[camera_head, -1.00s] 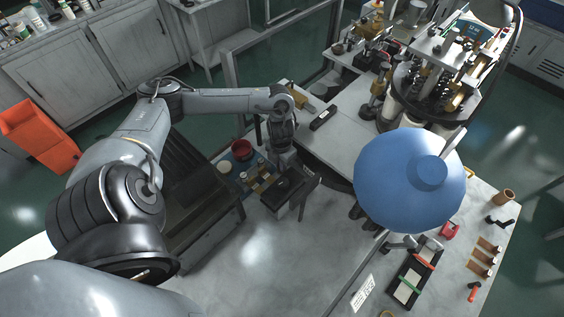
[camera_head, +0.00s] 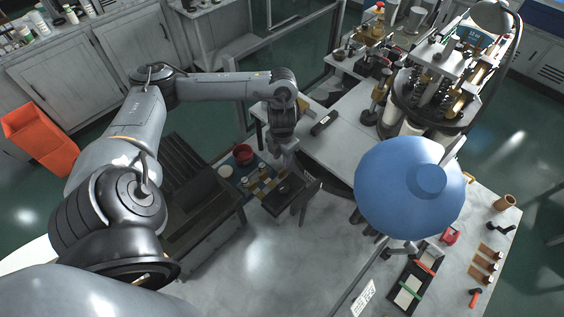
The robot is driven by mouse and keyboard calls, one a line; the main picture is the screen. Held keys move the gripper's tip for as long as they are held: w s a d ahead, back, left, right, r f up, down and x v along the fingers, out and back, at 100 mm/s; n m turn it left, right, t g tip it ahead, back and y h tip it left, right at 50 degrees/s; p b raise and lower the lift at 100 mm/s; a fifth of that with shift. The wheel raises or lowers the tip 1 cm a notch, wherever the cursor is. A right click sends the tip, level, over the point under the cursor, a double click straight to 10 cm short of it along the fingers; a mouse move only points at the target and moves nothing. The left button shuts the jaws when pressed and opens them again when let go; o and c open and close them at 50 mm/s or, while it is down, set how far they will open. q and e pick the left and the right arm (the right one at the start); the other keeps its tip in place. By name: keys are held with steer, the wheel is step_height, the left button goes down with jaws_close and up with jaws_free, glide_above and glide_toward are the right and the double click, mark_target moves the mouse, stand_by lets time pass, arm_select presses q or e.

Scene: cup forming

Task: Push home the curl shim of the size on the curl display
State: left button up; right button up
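My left gripper (camera_head: 287,157) points down at the end of the arm, above the far edge of a dark bench block with small brass-coloured pieces (camera_head: 262,185). Its fingers are too small and dark to tell open from shut, and I see nothing clearly held. A small teal screen (camera_head: 474,36) stands on the machine at the upper right; its reading is not legible. I cannot tell which pieces are the curl shims. My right gripper is not in view.
A large blue lampshade (camera_head: 408,187) hides much of the right bench. The cup-forming machine (camera_head: 440,85) stands behind it. A red bowl (camera_head: 243,154) lies left of the gripper. Brown blocks (camera_head: 488,254) and a black tray (camera_head: 411,287) lie at the right.

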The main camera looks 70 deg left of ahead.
arm_select(q)
steer(key=shift+r+p, duration=0.75)
steer(key=shift+r, duration=1.1)
steer(key=shift+s, duration=0.1)
